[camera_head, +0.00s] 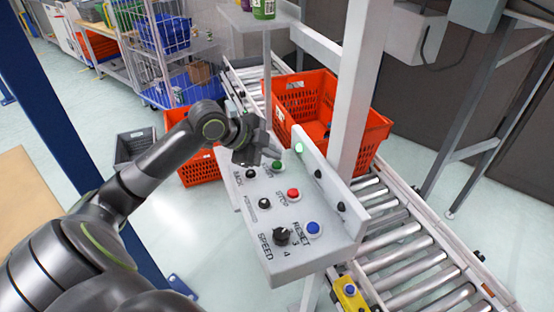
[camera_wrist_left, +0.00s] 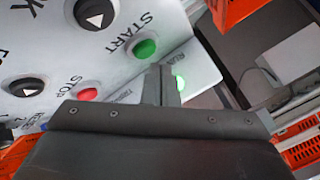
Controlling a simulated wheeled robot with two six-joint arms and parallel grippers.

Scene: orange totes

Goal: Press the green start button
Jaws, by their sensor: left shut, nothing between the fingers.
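The green start button (camera_head: 277,165) sits at the far end of the grey control panel (camera_head: 290,255). In the left wrist view the green button (camera_wrist_left: 145,48) is beside the word START, just above and left of my fingertips. My left gripper (camera_head: 277,152) is shut and empty, over the far end of the panel close to the green button. Its closed fingers also show in the left wrist view (camera_wrist_left: 160,72). I cannot tell whether they touch anything. A lit green lamp (camera_head: 299,148) is on the panel's raised back edge. My right gripper is not in view.
The red stop button (camera_head: 293,194), blue reset button (camera_head: 313,228) and black speed knob (camera_head: 281,236) share the panel. A white post (camera_head: 361,90) stands behind it. An orange tote (camera_head: 375,128) sits on the roller conveyor (camera_head: 405,255). Another orange tote (camera_head: 200,168) stands left of the panel.

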